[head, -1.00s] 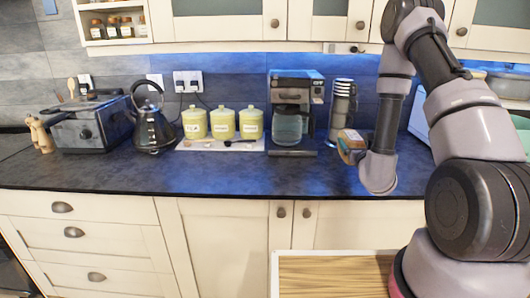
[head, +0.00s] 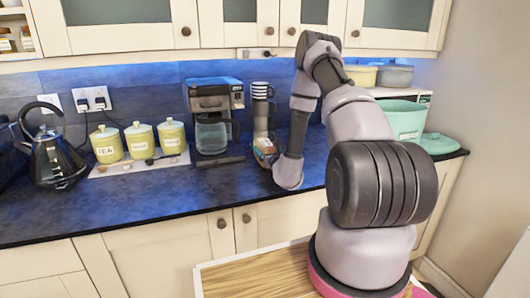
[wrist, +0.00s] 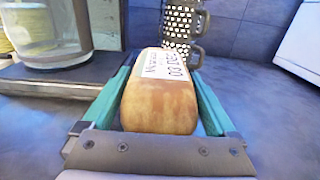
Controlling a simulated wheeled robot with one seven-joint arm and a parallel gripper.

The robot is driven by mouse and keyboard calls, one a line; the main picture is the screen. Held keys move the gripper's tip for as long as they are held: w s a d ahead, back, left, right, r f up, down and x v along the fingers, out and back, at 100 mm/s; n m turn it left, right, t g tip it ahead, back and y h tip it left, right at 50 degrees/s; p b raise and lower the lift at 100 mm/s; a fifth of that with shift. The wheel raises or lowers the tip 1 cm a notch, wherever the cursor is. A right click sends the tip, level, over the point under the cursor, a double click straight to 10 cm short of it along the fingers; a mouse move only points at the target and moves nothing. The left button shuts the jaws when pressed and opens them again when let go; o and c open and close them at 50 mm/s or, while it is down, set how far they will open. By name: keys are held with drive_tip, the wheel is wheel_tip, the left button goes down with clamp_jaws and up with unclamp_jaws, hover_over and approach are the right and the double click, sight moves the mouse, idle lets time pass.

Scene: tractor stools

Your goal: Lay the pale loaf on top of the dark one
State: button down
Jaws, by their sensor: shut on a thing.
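A golden-tan loaf with a white printed label (wrist: 160,100) lies between the green-sided fingers of my gripper (wrist: 163,78) in the wrist view. The fingers are shut on its sides. In the head view the loaf (head: 265,151) shows small beside my arm's end, in front of the stacked mugs. My gripper is mostly hidden there behind the arm. I cannot tell whether the loaf touches the counter. No second loaf shows, so I cannot compare pale with dark.
The stacked mugs (head: 262,108) and the coffee maker (head: 214,118) stand close behind the loaf. Yellow canisters (head: 139,140) and a kettle (head: 50,150) are to the left.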

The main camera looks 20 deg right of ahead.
drive_tip(key=shift+f, duration=0.4)
unclamp_jaws()
drive_tip(key=shift+f, duration=0.15)
